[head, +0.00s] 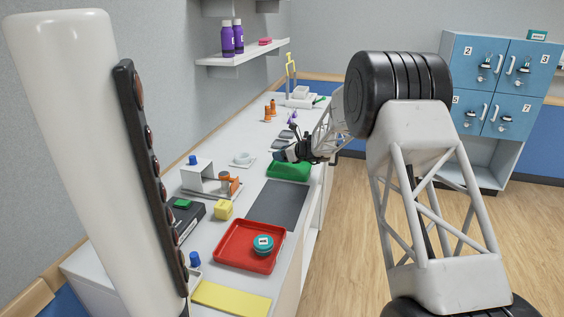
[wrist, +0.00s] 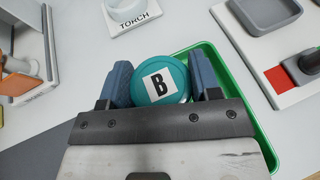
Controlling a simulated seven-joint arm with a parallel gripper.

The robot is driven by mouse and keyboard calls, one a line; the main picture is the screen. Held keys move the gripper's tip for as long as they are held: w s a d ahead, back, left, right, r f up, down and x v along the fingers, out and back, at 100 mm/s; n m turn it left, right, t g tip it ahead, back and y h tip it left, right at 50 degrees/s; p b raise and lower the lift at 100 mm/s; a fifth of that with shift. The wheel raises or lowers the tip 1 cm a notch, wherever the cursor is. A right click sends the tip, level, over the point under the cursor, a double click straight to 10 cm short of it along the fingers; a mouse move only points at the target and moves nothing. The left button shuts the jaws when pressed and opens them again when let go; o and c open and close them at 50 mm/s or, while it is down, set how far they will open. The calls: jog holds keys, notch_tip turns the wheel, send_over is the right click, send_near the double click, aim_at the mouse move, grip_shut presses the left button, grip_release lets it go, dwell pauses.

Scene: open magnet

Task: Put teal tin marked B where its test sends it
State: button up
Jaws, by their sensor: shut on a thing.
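The teal tin marked B (wrist: 161,82) is between the two blue fingers of my gripper (wrist: 160,85) in the wrist view, its white label facing up. The gripper is shut on it. In the head view my gripper (head: 283,156) is over the green tray (head: 287,172), and the tin cannot be made out there. The green tray (wrist: 262,135) also shows around and below the tin in the wrist view; I cannot tell whether the tin touches it. Another teal tin (head: 263,246) with a white label sits in the red tray (head: 232,260).
A dark grey mat (head: 276,205) lies between the trays. A yellow block (head: 223,210) and a white stand (head: 197,176) are on the left. A white pad marked TORCH (wrist: 133,15) and a grey dish (wrist: 268,12) lie near the gripper. Blue numbered lockers (head: 498,80) stand at back right.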

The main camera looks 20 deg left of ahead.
jog(key=shift+f, duration=1.8)
jog(key=shift+f, duration=0.15)
jog(key=o, duration=0.9)
jog(key=shift+o, duration=0.2)
jog(key=shift+d+r, duration=0.15)
jog(key=shift+r, duration=0.05)
jog(key=shift+v, duration=5.9)
